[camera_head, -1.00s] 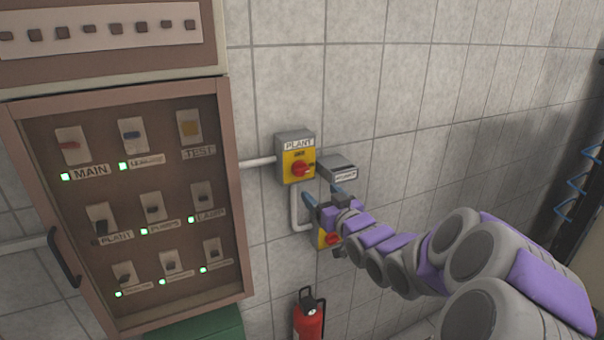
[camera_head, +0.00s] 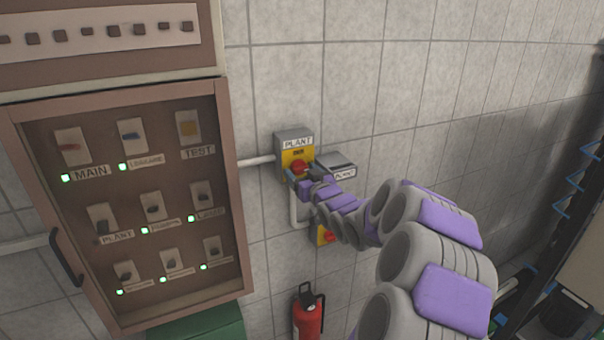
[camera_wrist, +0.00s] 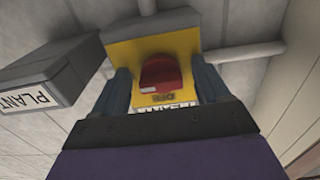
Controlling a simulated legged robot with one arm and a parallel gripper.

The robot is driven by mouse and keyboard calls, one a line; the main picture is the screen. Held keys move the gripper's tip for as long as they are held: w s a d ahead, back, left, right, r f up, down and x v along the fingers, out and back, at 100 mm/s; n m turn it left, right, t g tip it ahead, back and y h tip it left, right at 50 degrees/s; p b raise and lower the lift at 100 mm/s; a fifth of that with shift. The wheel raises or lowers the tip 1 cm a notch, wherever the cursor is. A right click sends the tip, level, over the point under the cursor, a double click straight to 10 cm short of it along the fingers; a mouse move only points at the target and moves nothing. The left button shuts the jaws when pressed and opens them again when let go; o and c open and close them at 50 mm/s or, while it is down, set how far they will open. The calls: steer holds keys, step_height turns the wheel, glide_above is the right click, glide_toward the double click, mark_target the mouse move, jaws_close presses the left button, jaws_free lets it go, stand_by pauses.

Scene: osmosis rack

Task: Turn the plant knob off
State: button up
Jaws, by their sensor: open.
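The plant knob (camera_head: 299,167) is a red rotary knob on a yellow plate in a grey wall box labelled PLANT (camera_head: 293,137). In the wrist view the red knob (camera_wrist: 160,73) shows between my two blue fingers, with the yellow plate (camera_wrist: 130,50) around it. My gripper (camera_head: 302,175) is open at the front of the box, one finger to each side of the knob. I cannot tell whether the fingers touch it. My gripper hides the lower part of the box in the head view.
A grey box (camera_head: 337,165) with a label sits right beside the PLANT box. A second red knob (camera_head: 329,237) on yellow is lower down. A switch cabinet (camera_head: 238,200) stands at left, and a fire extinguisher (camera_head: 307,318) is below.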

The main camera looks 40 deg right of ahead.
steer(key=shift+d, duration=0.1)
steer(key=shift+c, duration=0.9)
steer(key=c, duration=0.8)
